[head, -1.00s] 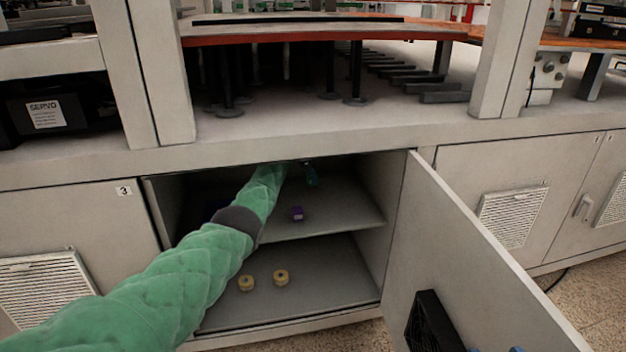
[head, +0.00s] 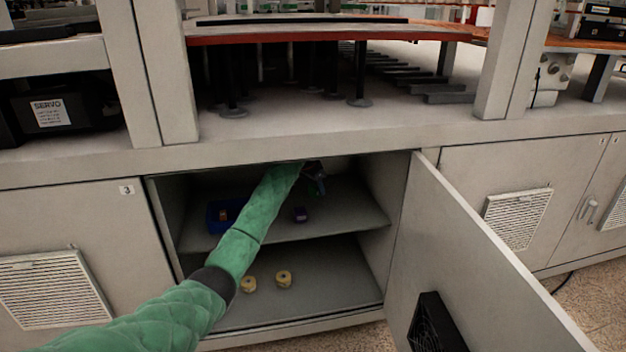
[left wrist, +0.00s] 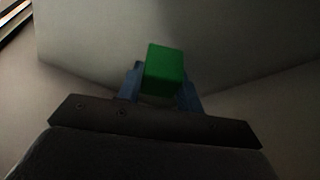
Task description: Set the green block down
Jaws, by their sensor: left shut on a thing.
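The green block (left wrist: 165,68) is held between the blue fingers of my left gripper (left wrist: 162,88) in the left wrist view. A pale cabinet surface lies beyond it, and I cannot tell whether the block touches it. In the head view my left gripper (head: 316,176) is inside the open cabinet, above the back right part of the upper shelf (head: 345,210). My right gripper is not in view.
On the upper shelf are a blue bin (head: 214,220) at the left and a small purple block (head: 300,214). Two yellow round parts (head: 283,278) sit on the lower shelf (head: 335,285). The open door (head: 470,245) stands at the right. The upper shelf's right side is clear.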

